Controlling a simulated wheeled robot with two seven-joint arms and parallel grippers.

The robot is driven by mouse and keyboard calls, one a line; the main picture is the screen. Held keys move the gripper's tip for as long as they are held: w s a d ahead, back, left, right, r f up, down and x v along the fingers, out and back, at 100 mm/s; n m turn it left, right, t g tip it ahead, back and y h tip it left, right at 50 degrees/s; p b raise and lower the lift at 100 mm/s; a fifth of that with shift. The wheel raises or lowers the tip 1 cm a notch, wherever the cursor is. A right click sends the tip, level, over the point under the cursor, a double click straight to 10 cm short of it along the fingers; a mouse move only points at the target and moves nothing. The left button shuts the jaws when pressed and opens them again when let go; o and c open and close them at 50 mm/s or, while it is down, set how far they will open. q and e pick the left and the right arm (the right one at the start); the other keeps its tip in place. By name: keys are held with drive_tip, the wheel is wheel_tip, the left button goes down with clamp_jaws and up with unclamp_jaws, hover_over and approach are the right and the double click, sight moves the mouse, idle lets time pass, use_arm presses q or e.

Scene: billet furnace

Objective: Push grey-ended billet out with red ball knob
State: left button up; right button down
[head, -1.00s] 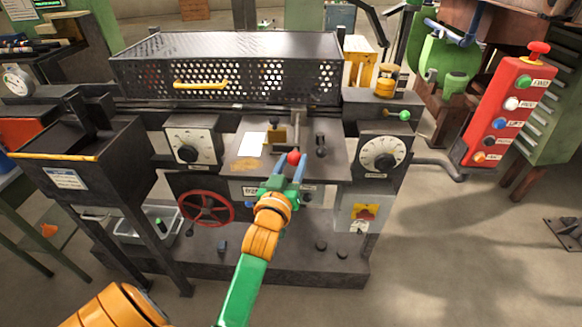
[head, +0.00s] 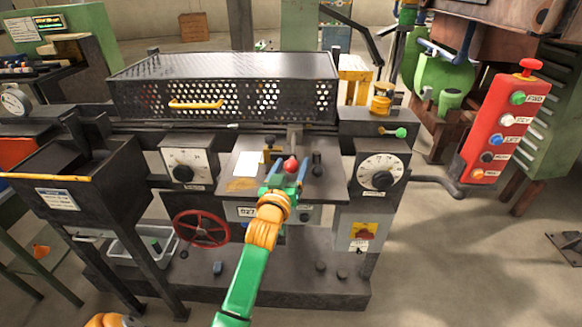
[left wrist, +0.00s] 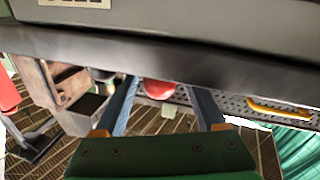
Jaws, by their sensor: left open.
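The red ball knob (head: 290,165) stands up at the front middle of the machine's sloping top panel (head: 235,184). My left gripper (head: 287,172) is open, with its blue fingers on either side of the knob. In the left wrist view the red knob (left wrist: 157,89) shows between the two spread fingers, with a gap on each side and partly hidden by a dark panel edge. I cannot tell whether the fingers touch it. I cannot make out the grey-ended billet.
A perforated cover with a yellow handle (head: 196,105) lies behind the panel. A dial (head: 380,171) is right of the knob and a red handwheel (head: 202,228) is below left. A red button box (head: 500,128) hangs at right. A dark hopper (head: 75,180) stands at left.

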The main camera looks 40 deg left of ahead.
use_arm(q)
drive_tip(key=shift+s, duration=0.1)
drive_tip(key=b+v, duration=0.1)
drive_tip(key=v, duration=0.6)
drive_tip(key=shift+d, duration=0.1)
drive_tip(key=v, duration=0.8)
drive_tip(key=shift+s+p, duration=0.15)
drive_tip(key=shift+p, duration=0.3)
